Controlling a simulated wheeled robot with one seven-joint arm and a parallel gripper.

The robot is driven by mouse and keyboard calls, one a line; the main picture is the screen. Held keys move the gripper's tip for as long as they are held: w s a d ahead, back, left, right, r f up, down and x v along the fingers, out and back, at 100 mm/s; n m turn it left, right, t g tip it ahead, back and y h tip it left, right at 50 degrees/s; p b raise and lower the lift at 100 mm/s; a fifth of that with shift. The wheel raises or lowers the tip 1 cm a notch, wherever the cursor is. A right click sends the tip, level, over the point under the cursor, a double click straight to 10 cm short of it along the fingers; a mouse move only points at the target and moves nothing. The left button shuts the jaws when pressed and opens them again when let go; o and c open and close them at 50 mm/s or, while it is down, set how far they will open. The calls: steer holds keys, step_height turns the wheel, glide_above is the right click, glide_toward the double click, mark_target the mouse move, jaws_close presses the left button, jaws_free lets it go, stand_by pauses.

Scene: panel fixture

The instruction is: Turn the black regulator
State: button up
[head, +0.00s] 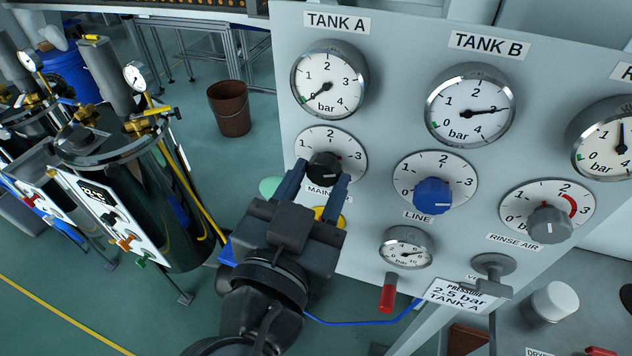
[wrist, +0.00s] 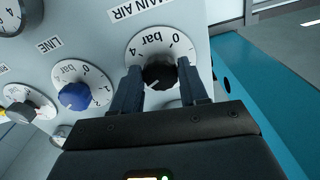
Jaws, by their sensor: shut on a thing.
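The black regulator (head: 324,167) is a round knob on a white dial on the grey panel, under the TANK A gauge (head: 328,79). The dial is marked in bar from 0 to 4. My gripper (head: 323,180) reaches up from below with one finger on each side of the knob, shut on it. In the wrist view the black knob (wrist: 160,75) sits between the two fingertips, under the MAIN AIR label, with a pale mark on its face. The TANK A needle points to the lower left, near 0. A placard (head: 460,294) reads PRESSURE 2.5 bar TANK A.
To the right are the blue LINE knob (head: 433,195), the grey RINSE AIR knob (head: 549,224) and the TANK B gauge (head: 470,106). A small gauge (head: 406,247) and a red handle (head: 388,296) sit below. A dark tank (head: 135,190) stands left; a brown bucket (head: 229,108) is behind.

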steer(key=shift+n+p, duration=0.45)
steer(key=shift+n, duration=2.55)
steer(key=o, duration=1.1)
steer(key=shift+c, duration=0.2)
steer(key=b+v, duration=0.2)
steer(key=v, duration=0.5)
steer(key=shift+s, duration=0.4)
